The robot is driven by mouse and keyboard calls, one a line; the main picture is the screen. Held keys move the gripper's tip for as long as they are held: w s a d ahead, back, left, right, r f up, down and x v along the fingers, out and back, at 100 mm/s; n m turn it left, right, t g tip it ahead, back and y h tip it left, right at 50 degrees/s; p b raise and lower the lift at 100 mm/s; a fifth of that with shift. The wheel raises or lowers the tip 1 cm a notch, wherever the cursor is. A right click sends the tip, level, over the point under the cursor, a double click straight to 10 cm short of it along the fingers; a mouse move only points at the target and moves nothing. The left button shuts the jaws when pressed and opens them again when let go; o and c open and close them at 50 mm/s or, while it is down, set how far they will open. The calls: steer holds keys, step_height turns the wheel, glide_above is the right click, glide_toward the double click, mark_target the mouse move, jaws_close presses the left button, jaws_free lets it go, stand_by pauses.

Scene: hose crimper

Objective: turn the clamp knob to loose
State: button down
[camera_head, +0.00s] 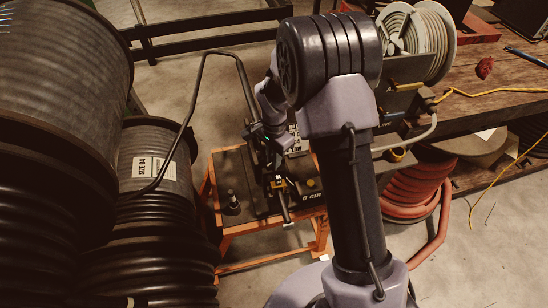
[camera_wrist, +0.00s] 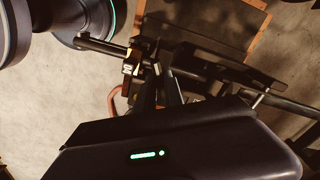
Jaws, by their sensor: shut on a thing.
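The hose crimper (camera_head: 262,200) stands on an orange-framed stand in the middle of the head view. It has dark metal parts, yellow pieces and a "0 CM" mark. My gripper (camera_head: 272,155) reaches down over its back part, beside a white label. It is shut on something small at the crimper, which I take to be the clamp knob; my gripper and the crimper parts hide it. The knob's setting cannot be read.
Large black hose reels (camera_head: 60,95) crowd the left, one labelled "SIZE 04" (camera_head: 154,167). A wooden bench (camera_head: 485,95) and a red hose coil (camera_head: 410,185) are at right. Bare floor lies in front.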

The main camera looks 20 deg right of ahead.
steer(key=shift+n, duration=0.3)
steer(key=n+p, duration=0.1)
steer(key=n, duration=0.2)
steer(key=shift+n, duration=0.3)
steer(key=n+p, duration=0.1)
steer(key=n, duration=0.2)
steer(key=shift+n, duration=0.3)
steer(key=n+p, duration=0.1)
steer(key=n, duration=0.3)
steer(key=shift+r+n+p, duration=0.1)
steer(key=shift+n+p, duration=0.2)
steer(key=shift+p, duration=0.05)
steer(key=n+p, duration=0.1)
steer(key=n, duration=0.2)
steer(key=shift+n, duration=0.3)
steer(key=n+p, duration=0.2)
steer(key=n, duration=0.5)
steer(key=n+p, duration=0.1)
steer(key=n, duration=0.5)
steer(key=shift+w+n+p, duration=0.1)
steer(key=shift+n+p, duration=0.3)
